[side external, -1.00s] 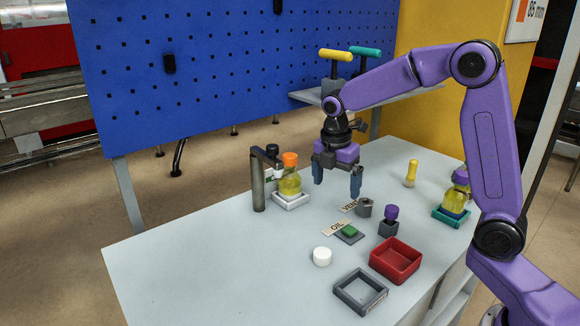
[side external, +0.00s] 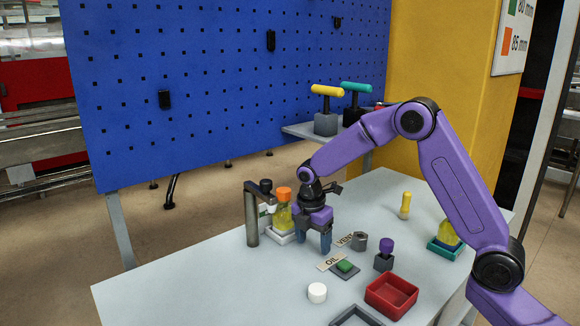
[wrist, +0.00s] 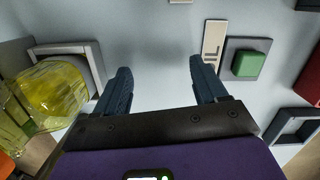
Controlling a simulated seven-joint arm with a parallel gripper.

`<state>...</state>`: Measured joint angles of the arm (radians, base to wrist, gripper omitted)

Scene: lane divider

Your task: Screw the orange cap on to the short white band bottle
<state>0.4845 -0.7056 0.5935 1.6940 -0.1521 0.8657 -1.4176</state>
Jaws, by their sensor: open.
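The orange cap (side external: 284,193) sits on top of a yellow bottle (side external: 283,217). I cannot tell how tightly it sits. The bottle stands upright in a white tray (side external: 281,238). No white band on it can be made out. My gripper (side external: 313,248) points down, low over the table just right of this bottle, and is open and empty. In the wrist view my fingers (wrist: 158,85) are wide apart with bare table between them. The yellow bottle (wrist: 55,88) is at the left there, beside the left finger, with an orange patch of the cap (wrist: 5,164) at the lower left edge.
A grey post with an arm (side external: 251,218) stands left of the bottle. An OIL label (side external: 331,262), green button (side external: 344,266), grey nut-like piece (side external: 359,243), purple-topped piece (side external: 384,252), white cylinder (side external: 317,292) and red tray (side external: 391,295) lie in front and to the right.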

